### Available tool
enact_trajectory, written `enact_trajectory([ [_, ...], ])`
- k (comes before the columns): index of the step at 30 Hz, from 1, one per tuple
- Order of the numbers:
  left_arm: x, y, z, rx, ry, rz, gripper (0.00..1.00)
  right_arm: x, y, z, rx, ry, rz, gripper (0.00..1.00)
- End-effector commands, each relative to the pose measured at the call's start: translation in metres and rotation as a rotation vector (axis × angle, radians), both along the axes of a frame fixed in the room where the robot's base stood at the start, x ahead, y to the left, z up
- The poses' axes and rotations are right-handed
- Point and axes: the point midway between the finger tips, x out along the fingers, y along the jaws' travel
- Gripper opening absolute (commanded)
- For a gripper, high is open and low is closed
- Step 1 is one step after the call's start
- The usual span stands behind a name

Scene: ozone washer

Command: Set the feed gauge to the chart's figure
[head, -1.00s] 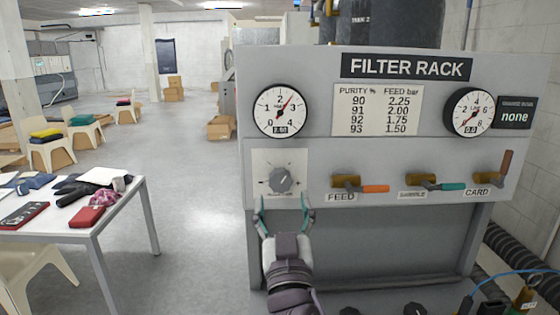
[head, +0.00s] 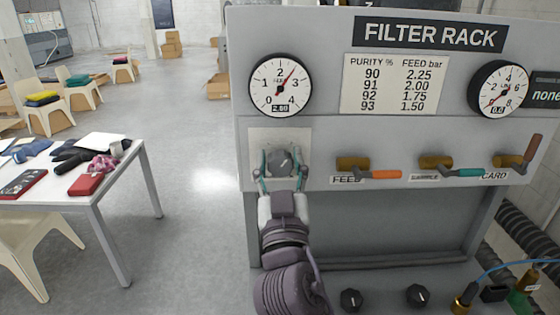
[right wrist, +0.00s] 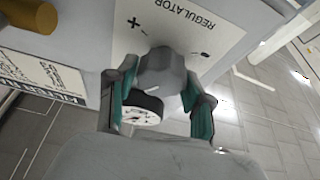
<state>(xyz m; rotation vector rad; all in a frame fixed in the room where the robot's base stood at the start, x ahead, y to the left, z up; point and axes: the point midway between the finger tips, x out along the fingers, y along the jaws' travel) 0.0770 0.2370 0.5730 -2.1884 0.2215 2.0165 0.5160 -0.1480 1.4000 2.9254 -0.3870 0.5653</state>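The feed gauge (head: 280,85) on the filter rack has its needle between 2 and 3, and its small readout looks like 2.60. The chart (head: 396,84) pairs purity 90, 91, 92, 93 with feed 2.25, 2.00, 1.75, 1.50 bar. The grey regulator knob (head: 281,162) is below the gauge; it also shows in the right wrist view (right wrist: 162,72). My right gripper (head: 281,172) has its teal-padded fingers on either side of the knob, seemingly touching it. My left gripper is not in view.
Feed (head: 381,174), sample (head: 462,172) and card (head: 532,150) valve handles stick out right of the knob. A line gauge (head: 498,89) and a display (head: 546,93) reading "none" are farther right. A white table (head: 120,187) stands left; floor between is clear.

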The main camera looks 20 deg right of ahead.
Motion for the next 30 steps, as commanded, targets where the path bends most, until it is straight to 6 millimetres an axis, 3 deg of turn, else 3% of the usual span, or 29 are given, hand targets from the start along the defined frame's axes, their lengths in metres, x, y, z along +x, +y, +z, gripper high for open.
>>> enact_trajectory([
  [1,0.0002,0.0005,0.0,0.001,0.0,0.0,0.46,0.0001,-0.0001,0.0,0.0,0.0,0.0,0.38],
  [6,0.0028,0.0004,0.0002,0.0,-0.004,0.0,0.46,0.0002,-0.0002,-0.0001,0.0,0.001,0.0,0.1],
  [18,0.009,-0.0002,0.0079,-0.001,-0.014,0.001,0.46,0.0004,0.0,0.0009,-0.156,0.047,-0.002,0.09],
  [27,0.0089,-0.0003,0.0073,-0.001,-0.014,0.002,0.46,0.0004,0.0003,0.0003,-0.171,0.048,-0.001,0.09],
  [28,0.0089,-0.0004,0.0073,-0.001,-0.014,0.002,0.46,0.0004,0.0003,0.0004,-0.171,0.048,-0.001,0.46],
  [30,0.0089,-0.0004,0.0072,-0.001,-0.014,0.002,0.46,0.0004,0.0003,0.0004,-0.17,0.048,-0.002,0.57],
])
